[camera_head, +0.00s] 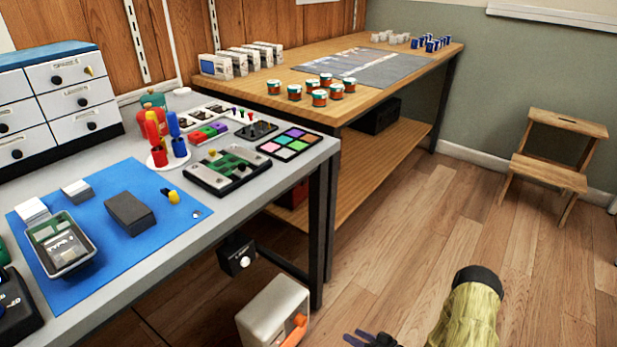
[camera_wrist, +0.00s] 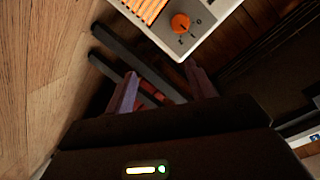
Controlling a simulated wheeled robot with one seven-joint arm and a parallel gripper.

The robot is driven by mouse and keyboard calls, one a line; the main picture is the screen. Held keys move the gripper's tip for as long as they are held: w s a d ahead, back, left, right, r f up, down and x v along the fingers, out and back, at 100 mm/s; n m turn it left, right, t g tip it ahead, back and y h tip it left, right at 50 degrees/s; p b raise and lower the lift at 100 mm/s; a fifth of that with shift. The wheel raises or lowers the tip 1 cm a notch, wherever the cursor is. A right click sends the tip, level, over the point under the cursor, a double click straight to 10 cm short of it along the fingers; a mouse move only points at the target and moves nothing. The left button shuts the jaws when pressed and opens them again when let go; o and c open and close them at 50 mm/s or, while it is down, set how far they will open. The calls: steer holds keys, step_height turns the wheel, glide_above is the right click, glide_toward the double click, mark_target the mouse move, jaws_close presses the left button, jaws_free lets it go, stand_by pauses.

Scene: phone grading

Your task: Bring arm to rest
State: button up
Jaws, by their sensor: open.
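My gripper (camera_head: 368,339) shows at the bottom edge of the head view, low over the wood floor and to the right of a white box. Only its dark fingers show there. In the wrist view my gripper (camera_wrist: 163,84) has its two purple fingers spread apart with nothing held between them. My arm, in a yellow-green sleeve with a dark end, stands at the lower right of the head view.
The white box with an orange part (camera_head: 275,315) stands close left of my gripper; a white unit with an orange knob (camera_wrist: 180,23) shows ahead in the wrist view. The grey workbench (camera_head: 250,185) and wooden bench (camera_head: 390,125) run leftward. A step stool (camera_head: 550,165) stands right; floor between is clear.

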steer(key=w+d+r+g+h+p, duration=0.1)
steer(key=w+d+r+h+p, duration=0.15)
steer(key=r, duration=0.55)
steer(key=w+d+r+g+h+p, duration=0.15)
steer(key=r+h, duration=0.25)
steer(key=r, duration=0.4)
steer(key=w+d+r+g+h+p, duration=0.1)
steer(key=w+d+r+h, duration=0.2)
steer(key=r, duration=0.5)
steer(key=s+a+r+m+g+h+p, duration=0.1)
steer(key=s+a+r+g+p, duration=0.2)
steer(key=s+r, duration=0.75)
steer(key=s+a+r+m+g+h+p, duration=0.15)
steer(key=s+a+r, duration=0.25)
steer(key=s+r, duration=0.65)
step_height(320, 180, up, 38)
steer(key=w+t+p, duration=0.1)
steer(key=p, duration=3.7)
steer(key=shift+r, duration=0.25)
steer(key=shift+w, duration=0.1)
